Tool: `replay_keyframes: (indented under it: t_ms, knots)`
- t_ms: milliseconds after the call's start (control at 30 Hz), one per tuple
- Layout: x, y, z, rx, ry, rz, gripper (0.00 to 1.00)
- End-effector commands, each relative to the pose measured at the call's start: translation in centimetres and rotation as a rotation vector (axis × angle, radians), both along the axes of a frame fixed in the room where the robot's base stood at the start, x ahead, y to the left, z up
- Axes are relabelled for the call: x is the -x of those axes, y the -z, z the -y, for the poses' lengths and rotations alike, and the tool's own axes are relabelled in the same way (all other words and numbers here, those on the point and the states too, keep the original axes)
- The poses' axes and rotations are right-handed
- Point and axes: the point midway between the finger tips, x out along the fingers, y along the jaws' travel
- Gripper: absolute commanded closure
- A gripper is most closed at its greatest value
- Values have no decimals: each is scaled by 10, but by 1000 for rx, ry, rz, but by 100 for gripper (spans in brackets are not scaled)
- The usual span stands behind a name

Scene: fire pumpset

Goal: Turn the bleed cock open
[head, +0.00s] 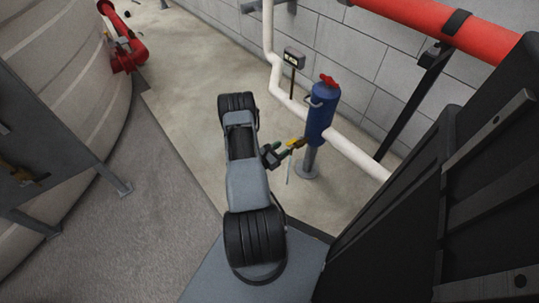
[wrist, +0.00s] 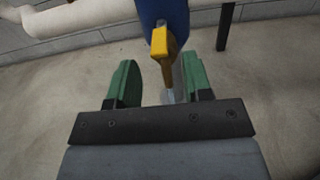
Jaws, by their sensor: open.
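The bleed cock has a yellow lever (wrist: 159,41) on a brass-coloured body (wrist: 170,62), below the blue vessel (wrist: 163,10) in the wrist view. In the head view the yellow lever (head: 293,142) shows small at the lower left side of the blue vessel (head: 321,115). My gripper (wrist: 160,84) is open, with its green fingers apart and nothing between them at the tips. The cock is just ahead of the gap, nearer the right finger. In the head view my gripper (head: 284,152) is close beside the cock; whether it touches cannot be told.
A white pipe (head: 358,158) runs past the blue vessel, which stands on a grey post (head: 309,160). A small sign (head: 293,58) stands behind. A red pipe (head: 430,20) runs along the block wall. The floor left of the vessel is clear.

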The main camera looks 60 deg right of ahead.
Motion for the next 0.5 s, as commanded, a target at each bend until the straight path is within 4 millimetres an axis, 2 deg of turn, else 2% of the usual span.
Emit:
replay_keyframes:
  t_ms: [200,500]
  knots:
    - [-17,-2,-38,0,-5,-2,54]
    - [-28,-1,-66,2,-1,-1,54]
